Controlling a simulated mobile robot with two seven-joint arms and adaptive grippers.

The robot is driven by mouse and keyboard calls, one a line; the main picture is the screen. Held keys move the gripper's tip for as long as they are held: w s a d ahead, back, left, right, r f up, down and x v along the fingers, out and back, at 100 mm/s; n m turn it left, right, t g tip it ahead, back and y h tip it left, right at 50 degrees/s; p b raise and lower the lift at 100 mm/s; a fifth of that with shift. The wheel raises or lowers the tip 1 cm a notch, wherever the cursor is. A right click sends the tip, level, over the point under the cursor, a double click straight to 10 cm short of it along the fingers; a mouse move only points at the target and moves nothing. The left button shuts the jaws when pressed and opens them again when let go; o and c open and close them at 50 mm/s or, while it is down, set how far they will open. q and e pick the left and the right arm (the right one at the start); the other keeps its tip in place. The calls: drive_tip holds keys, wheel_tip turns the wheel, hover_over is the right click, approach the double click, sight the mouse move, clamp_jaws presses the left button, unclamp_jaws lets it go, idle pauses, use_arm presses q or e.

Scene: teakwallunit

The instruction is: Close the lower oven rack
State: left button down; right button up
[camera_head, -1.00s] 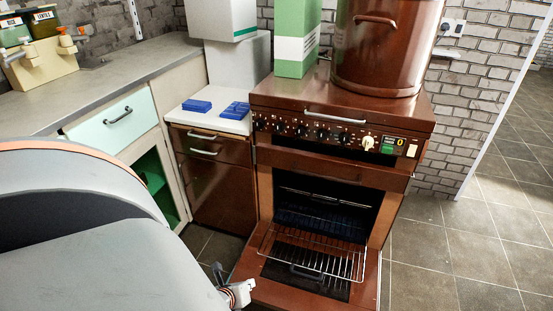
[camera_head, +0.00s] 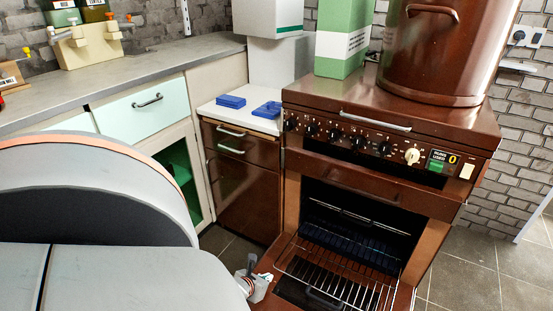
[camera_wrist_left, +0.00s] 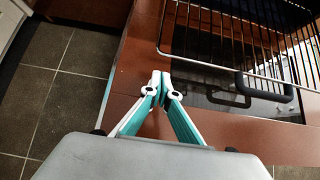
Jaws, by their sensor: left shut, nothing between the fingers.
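The lower oven rack (camera_head: 340,279) is a wire rack pulled partly out of the brown oven (camera_head: 380,165), above the lowered oven door (camera_head: 404,297). In the left wrist view the rack (camera_wrist_left: 225,58) is at the upper right, with the brown door (camera_wrist_left: 130,75) under it. My left gripper (camera_head: 262,278) is at the left side of the rack in the head view. In the left wrist view the left gripper (camera_wrist_left: 161,76) has its teal fingertips together, empty, over the door's left part, apart from the rack. My right gripper is not in view.
A brown cabinet (camera_head: 240,180) stands left of the oven. A pale counter (camera_head: 160,62) runs along the left wall. A brown pot (camera_head: 435,50) and a green box (camera_head: 343,38) stand on the oven top. Open tiled floor (camera_head: 465,280) is at the right.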

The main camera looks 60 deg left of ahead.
use_arm(q)
drive_tip(key=shift+w+a+r, duration=0.1)
drive_tip(key=shift+w+a, duration=0.2)
drive_tip(key=shift+w, duration=0.25)
drive_tip(key=shift+w+a, duration=0.3)
drive_tip(key=shift+w, duration=0.35)
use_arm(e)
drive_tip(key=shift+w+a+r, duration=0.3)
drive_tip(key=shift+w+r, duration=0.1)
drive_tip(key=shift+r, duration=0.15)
use_arm(q)
drive_tip(key=shift+r, duration=0.1)
